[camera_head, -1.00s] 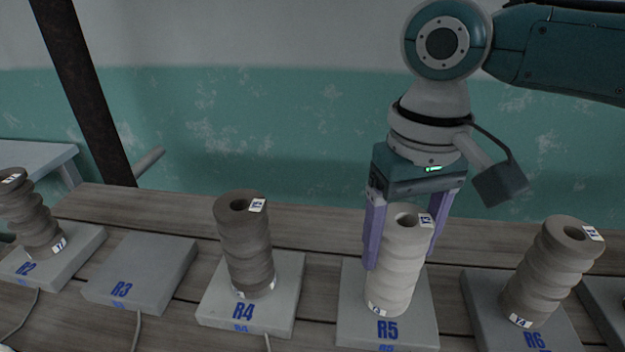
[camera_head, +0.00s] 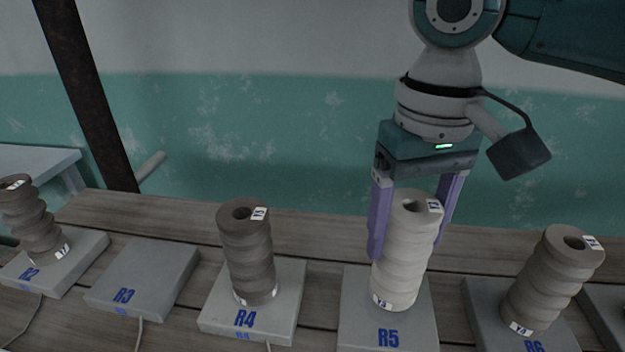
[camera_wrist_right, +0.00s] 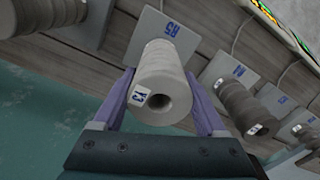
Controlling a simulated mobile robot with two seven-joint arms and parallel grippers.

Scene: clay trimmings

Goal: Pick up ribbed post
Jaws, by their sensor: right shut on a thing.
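The light ribbed post (camera_head: 407,250) stands upright at the pad marked R5 (camera_head: 355,310). I cannot tell whether its base touches the pad. My right gripper (camera_head: 413,228) comes down from above, with its purple fingers on both sides of the post, shut on its upper part. In the right wrist view the post (camera_wrist_right: 160,75) sits between the two fingers, its hollow top and white label facing the camera. A darker ribbed post (camera_head: 246,258) stands on the R4 pad (camera_head: 283,290). Another grey-brown ribbed post (camera_head: 553,280) stands on the R6 pad (camera_head: 480,310). My left gripper is not in view.
A leaning dark ribbed post (camera_head: 33,225) stands on the R2 pad (camera_head: 75,265) at far left. The R3 pad (camera_head: 150,270) is empty. A dark upright beam (camera_head: 85,95) rises behind the plank table (camera_head: 320,225). Cables run off the front of the pads.

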